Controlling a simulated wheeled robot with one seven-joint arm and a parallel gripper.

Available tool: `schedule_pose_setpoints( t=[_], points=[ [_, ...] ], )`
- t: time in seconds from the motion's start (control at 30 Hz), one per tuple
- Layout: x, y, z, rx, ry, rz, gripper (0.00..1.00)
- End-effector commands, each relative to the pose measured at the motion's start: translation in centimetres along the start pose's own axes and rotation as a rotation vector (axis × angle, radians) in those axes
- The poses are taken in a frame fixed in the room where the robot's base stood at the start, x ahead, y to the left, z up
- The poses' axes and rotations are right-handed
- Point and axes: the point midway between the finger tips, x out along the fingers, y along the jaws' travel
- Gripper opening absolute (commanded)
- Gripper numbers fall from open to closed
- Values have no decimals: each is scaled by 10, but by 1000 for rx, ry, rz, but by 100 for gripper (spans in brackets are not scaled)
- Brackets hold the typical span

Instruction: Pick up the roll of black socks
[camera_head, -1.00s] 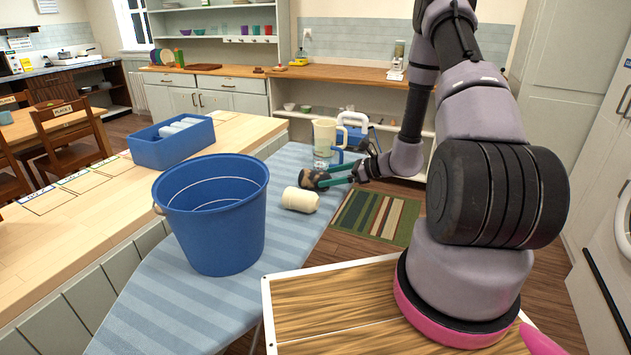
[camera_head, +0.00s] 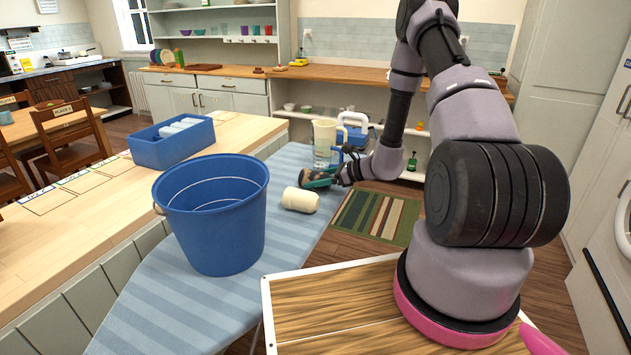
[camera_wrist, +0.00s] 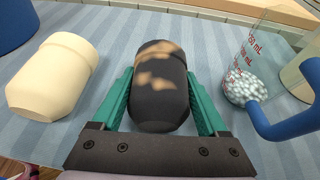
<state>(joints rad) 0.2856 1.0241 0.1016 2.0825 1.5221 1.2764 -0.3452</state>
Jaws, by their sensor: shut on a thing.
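The roll of black socks (camera_wrist: 160,85) lies between the two green fingers of my gripper (camera_wrist: 160,98) in the wrist view. The fingers are shut on its sides. In the head view the dark roll (camera_head: 309,178) shows at the tip of my gripper (camera_head: 320,181), over the far part of the ironing board (camera_head: 140,305). I cannot tell whether the roll still touches the board. A cream roll of the same shape (camera_head: 300,199) lies on the board just nearer; it also shows at the left of the wrist view (camera_wrist: 54,77).
A large blue bucket (camera_head: 215,225) stands on the board. A clear measuring jug with a blue handle (camera_wrist: 243,75) holding pale beads is close right of the gripper, with a cream jug (camera_head: 325,133) behind. A blue bin (camera_head: 160,149) sits on the wooden counter (camera_head: 40,250).

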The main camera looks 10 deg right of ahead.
Motion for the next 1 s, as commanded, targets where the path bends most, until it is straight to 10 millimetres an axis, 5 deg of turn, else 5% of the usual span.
schedule_pose_setpoints(
  t=[0.27, 0.7, 1.0],
  points=[
    [-4, 0, 10, -2, 0, 0, 21],
    [-34, 0, 81, -4, -1, 0, 21],
    [-39, 0, 93, 0, 0, 1, 21]
  ],
)
